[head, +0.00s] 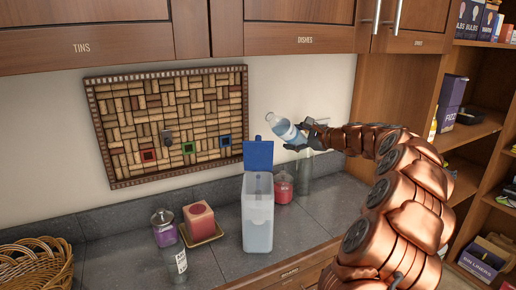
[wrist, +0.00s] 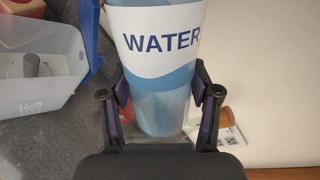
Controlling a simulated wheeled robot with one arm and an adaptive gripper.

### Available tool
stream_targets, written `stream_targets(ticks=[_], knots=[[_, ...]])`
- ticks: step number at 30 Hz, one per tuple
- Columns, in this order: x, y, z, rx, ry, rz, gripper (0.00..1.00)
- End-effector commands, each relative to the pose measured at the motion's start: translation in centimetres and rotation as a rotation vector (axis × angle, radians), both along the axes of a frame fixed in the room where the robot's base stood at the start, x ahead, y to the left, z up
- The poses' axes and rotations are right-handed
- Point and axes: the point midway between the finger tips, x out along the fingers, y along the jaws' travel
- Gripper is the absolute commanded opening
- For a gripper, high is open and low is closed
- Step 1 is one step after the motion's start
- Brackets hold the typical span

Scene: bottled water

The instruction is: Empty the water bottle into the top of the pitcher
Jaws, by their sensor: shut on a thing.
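The clear water bottle (head: 285,130) is held in the air, tilted, with its neck toward the upper left. Its blue and white WATER label (wrist: 160,42) fills the middle of the wrist view. My gripper (head: 304,135) is shut around the bottle, with a finger on each side in the wrist view (wrist: 160,100). The translucent pitcher (head: 257,222) stands upright on the counter, below and left of the bottle. Its blue lid (head: 258,155) is raised upright. The pitcher's lower part looks bluish. The pitcher also shows at left in the wrist view (wrist: 35,95).
A red jar (head: 283,188) and a tall clear glass vessel (head: 305,178) stand behind and right of the pitcher. A purple jar (head: 163,230), a red candle (head: 199,218) and a small labelled glass (head: 180,263) stand left. A wicker basket (head: 36,268) is far left. Cabinets hang above.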

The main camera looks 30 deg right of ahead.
Motion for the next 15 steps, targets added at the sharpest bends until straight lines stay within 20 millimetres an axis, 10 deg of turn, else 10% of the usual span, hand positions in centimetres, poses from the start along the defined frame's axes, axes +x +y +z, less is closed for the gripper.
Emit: stream_targets(ticks=[15], knots=[[0.05,-0.49,0.06,-0.068,-0.006,-0.001,0.12]])
